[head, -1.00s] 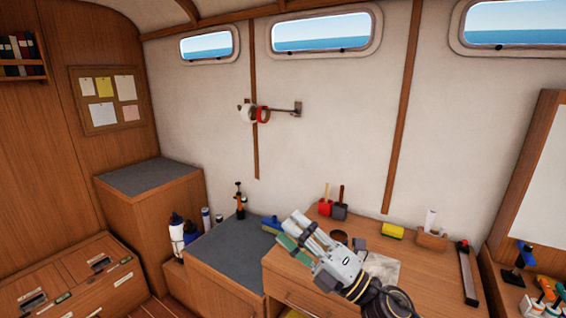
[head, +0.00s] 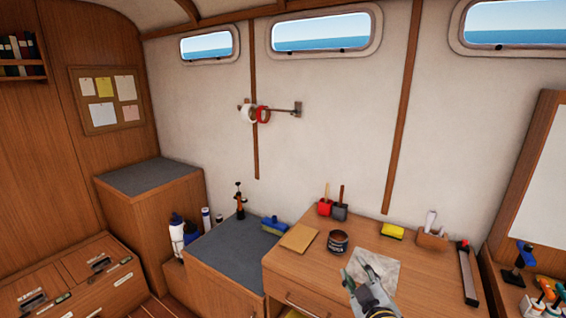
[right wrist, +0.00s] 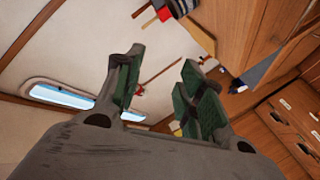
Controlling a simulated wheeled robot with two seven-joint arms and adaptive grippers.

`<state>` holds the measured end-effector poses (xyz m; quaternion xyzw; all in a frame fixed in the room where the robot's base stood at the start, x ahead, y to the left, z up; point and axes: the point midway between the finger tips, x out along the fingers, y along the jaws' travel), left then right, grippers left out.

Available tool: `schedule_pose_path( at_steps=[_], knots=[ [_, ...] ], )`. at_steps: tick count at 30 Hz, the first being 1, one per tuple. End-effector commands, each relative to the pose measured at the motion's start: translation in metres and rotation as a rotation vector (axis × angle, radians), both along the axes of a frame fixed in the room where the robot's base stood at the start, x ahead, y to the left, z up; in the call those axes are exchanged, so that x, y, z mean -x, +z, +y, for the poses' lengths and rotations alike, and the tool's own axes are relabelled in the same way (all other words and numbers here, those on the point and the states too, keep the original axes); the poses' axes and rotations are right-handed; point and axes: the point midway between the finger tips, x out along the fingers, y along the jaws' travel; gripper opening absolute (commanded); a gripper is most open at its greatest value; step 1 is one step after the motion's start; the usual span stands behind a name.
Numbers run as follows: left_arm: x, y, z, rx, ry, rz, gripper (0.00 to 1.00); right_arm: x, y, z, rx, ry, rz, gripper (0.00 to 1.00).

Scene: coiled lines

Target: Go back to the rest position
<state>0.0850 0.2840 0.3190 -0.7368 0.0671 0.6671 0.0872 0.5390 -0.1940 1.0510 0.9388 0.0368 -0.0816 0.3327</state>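My right gripper (head: 358,276) is low in the head view, over the wooden desk (head: 412,275), near its front edge. In the right wrist view its two green-padded fingers (right wrist: 162,78) stand apart with nothing between them, so it is open and empty. My left gripper is in neither view. A white coil (head: 247,113) and a red coil (head: 263,115) hang side by side on a wall peg (head: 285,112), well away from my right gripper.
On the desk are a dark tin (head: 338,241), a tan flat piece (head: 298,238), a pale sheet (head: 378,268), a yellow sponge (head: 392,231) and a wooden holder (head: 432,238). A blue brush (head: 274,225) lies on the grey-topped cabinet (head: 228,255). Open space lies before the wall.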

Motion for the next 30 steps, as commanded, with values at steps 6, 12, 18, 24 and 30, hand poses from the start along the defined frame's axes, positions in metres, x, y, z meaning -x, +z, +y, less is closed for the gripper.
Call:
schedule_pose_path(
  at_steps=[6, 12, 18, 24, 30],
  knots=[
    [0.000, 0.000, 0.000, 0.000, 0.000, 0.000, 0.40, 0.034, -0.065, -0.021, -0.125, -0.113, 0.265, 0.39],
    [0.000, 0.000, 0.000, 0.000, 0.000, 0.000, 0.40, 0.079, -0.120, -0.032, -0.226, -0.203, 0.511, 0.39],
    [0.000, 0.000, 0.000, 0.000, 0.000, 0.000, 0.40, 0.130, -0.162, -0.034, -0.307, -0.273, 0.740, 0.39],
    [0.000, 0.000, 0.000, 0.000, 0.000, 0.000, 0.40, 0.164, -0.182, -0.033, -0.355, -0.310, 0.881, 0.39],
    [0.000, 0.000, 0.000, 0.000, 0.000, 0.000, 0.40, 0.191, -0.195, -0.031, -0.387, -0.336, 0.986, 0.39]
  ],
)
